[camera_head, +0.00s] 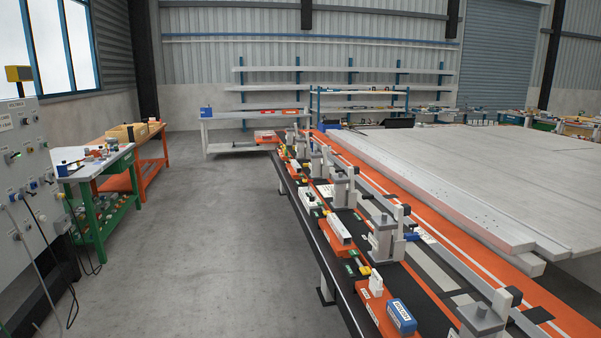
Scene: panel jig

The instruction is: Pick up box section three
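A long pale metal beam (430,196), shaped like a box section, lies along the near edge of the large pale panel (490,165) on the right. It runs from the back toward the front right. Another pale bar end (525,261) shows below and beside it. No label tells me which piece is box section three. Neither of my grippers is in view.
The orange jig bench (470,262) carries several grey clamps (385,240) along its near side, with a blue box (401,316) in front. A green workbench (105,190) and a grey control cabinet (32,160) stand left. The grey floor (210,240) between is clear.

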